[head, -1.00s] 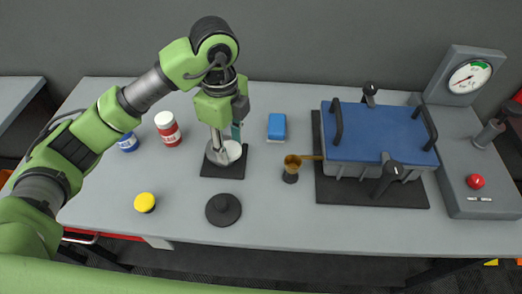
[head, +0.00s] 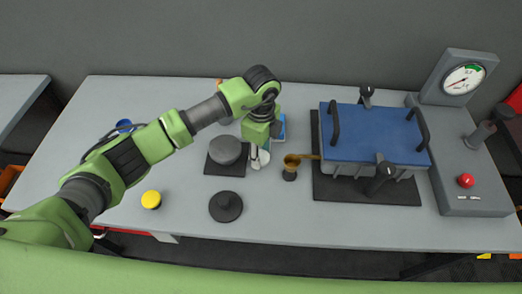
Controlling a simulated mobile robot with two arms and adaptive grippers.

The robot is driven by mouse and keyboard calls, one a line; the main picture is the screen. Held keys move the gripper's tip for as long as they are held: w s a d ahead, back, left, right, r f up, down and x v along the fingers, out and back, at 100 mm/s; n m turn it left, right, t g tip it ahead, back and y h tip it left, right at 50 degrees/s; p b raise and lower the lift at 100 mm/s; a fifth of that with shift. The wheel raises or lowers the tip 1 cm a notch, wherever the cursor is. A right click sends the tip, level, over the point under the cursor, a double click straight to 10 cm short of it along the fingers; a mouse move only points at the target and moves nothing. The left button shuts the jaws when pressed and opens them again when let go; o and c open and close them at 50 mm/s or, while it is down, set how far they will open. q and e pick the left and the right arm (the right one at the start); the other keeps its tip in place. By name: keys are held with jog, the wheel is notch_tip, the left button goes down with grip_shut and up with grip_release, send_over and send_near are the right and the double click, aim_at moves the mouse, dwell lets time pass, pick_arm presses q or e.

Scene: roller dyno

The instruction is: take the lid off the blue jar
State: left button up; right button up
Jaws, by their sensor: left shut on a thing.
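The blue jar (head: 123,125) stands at the left of the table, mostly hidden behind my left arm; whether a lid is on it I cannot tell. My left gripper (head: 260,160) points down right of the round grey plate (head: 225,150) on its black base. It is shut on a small white thing (head: 263,157), which looks like a lid but is largely covered by the fingers. My right gripper is not in view.
A yellow-topped item (head: 151,200) and a black round piece (head: 226,207) sit near the front edge. A large blue-topped box (head: 375,135) and a gauge stand (head: 463,80) fill the right.

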pick_arm(q)
jog(key=shift+f, duration=0.25)
jog(key=o, duration=1.2)
jog(key=shift+r, duration=0.1)
jog(key=shift+o, duration=0.2)
